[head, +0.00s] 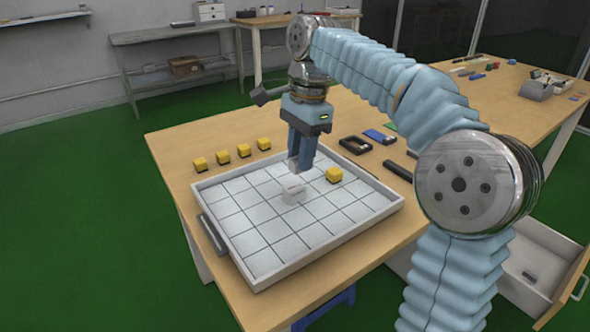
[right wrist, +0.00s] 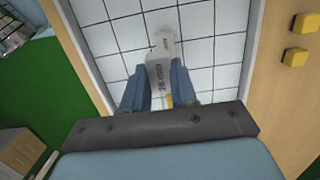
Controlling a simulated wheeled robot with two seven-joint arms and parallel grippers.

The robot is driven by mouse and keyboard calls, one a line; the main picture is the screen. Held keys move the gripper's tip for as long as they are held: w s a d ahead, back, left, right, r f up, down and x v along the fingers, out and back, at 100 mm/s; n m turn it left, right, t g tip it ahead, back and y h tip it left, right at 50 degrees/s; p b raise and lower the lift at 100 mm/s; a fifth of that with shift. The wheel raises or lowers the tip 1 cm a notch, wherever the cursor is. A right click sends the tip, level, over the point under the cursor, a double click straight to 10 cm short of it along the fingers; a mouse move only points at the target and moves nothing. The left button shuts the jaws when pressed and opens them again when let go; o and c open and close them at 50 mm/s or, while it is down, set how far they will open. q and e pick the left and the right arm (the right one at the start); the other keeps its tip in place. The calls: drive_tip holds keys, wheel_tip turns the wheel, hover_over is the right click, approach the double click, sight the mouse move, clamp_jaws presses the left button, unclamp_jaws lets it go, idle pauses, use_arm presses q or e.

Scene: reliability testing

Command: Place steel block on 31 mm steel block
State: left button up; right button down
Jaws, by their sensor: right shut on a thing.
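My right gripper (head: 301,160) points down over the white tray and is shut on a light grey steel block (head: 293,166). In the right wrist view the held block (right wrist: 158,82) shows a marking that reads like "26 mm". My left gripper is not in view.
The white tray (head: 262,283) has raised walls. A yellow block (head: 334,175) sits inside it, right of the gripper. Several yellow blocks (head: 222,157) line the table behind. A black frame (head: 355,145) and a blue item lie at right. Most tray cells are bare.

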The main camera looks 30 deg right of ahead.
sight(295, 171)
drive_tip(key=shift+w+a+f, duration=0.25)
drive_tip(key=shift+f, duration=0.2)
wheel_tip(295, 171, down, 3)
drive_tip(key=shift+w+a+f+b, duration=0.1)
drive_tip(key=shift+w+a+b, duration=0.05)
drive_tip(key=shift+b, duration=0.3)
drive_tip(key=shift+f+b, duration=0.3)
drive_tip(key=shift+b, duration=0.1)
drive_tip(key=shift+r, duration=0.15)
drive_tip(key=c, duration=0.9)
unclamp_jaws()
